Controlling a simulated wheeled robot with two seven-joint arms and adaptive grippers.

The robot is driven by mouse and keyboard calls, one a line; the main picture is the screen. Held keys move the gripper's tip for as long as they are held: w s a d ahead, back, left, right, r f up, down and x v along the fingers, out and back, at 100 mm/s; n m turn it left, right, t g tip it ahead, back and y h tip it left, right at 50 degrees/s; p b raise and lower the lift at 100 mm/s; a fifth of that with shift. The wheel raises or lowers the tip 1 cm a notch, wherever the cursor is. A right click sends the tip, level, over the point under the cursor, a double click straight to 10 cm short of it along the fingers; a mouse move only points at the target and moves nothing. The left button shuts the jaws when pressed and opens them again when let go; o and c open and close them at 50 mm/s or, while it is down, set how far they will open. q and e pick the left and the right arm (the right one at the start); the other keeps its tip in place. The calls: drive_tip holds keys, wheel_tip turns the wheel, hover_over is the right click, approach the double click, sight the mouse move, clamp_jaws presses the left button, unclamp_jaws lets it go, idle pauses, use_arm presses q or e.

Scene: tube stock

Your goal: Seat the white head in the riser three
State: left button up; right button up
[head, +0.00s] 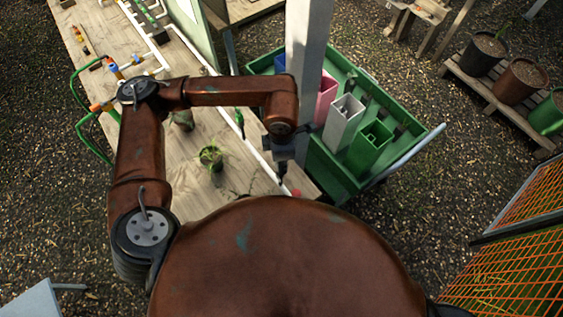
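A long white pipe (257,157) runs along the right side of the wooden table (230,190). A small green and dark piece (239,119) stands on or beside it. I cannot pick out a white head or tell which part is riser three; they may be hidden or too small. My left gripper (281,181) points down at the near end of the pipe, over the table's right edge. Its dark fingers are too small to show whether they are open or shut, or whether they hold anything. My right gripper is not in view.
A small red thing (296,192) lies near the table's near corner. Potted plants (211,158) and blue and orange fittings (113,69) with green hoses are on the table. A pale post (308,38) and a green cart (335,172) with coloured square tubes stand close on the right.

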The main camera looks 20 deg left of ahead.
use_arm(q)
drive_tip(key=shift+f, duration=0.15)
drive_tip(key=o, duration=0.9)
drive_tip(key=shift+r, duration=0.2)
wheel_tip(320, 180, up, 12)
drive_tip(key=shift+f, duration=0.15)
